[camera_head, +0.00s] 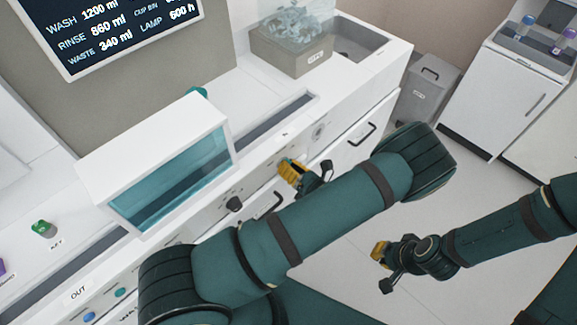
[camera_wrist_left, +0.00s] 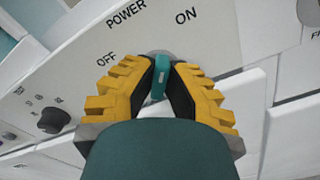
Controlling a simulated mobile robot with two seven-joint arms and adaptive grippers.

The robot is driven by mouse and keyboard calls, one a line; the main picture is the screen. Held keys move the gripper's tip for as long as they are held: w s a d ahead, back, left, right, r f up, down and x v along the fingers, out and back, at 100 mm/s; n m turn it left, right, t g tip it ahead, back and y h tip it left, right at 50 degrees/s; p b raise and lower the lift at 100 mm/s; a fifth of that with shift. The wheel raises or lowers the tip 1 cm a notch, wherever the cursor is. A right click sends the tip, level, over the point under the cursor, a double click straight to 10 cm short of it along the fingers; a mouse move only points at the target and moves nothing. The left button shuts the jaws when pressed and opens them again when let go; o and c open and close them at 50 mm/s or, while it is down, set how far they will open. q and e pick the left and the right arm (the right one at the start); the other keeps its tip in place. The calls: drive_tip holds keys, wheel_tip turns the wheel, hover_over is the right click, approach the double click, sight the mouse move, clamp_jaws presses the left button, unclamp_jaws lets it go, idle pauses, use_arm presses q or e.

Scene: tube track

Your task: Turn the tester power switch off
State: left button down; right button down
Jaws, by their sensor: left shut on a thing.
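The tester power switch (camera_wrist_left: 160,78) is a small teal handle on a grey round base on the white panel. The word POWER is above it, OFF to its left and ON to its right. In the left wrist view the handle stands nearly upright; which label it points to is unclear. My left gripper (camera_wrist_left: 160,84) is shut on it, with a yellow-and-black finger on each side. In the head view my left gripper (camera_head: 293,171) is at the tester's front panel and hides the switch. My right gripper (camera_head: 382,265) hangs over the floor, away from the tester; its jaw opening is unclear.
A black knob (camera_wrist_left: 54,120) sits left of the switch on the panel. A glass-fronted box (camera_head: 172,180) stands on the tester's top. A grey bin (camera_head: 426,92) and a white cabinet (camera_head: 505,90) stand at the right. Floor around my right gripper is clear.

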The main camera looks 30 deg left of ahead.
use_arm(q)
drive_tip(key=n, duration=0.4)
drive_tip(key=n+b, duration=0.1)
drive_tip(key=n, duration=0.3)
drive_tip(key=n+b, duration=0.1)
drive_tip(key=n, duration=0.4)
drive_tip(key=shift+s+a, duration=0.1)
drive_tip(key=shift+n+b, duration=0.35)
drive_tip(key=shift+n, duration=1.25)
drive_tip(key=c, duration=1)
unclamp_jaws()
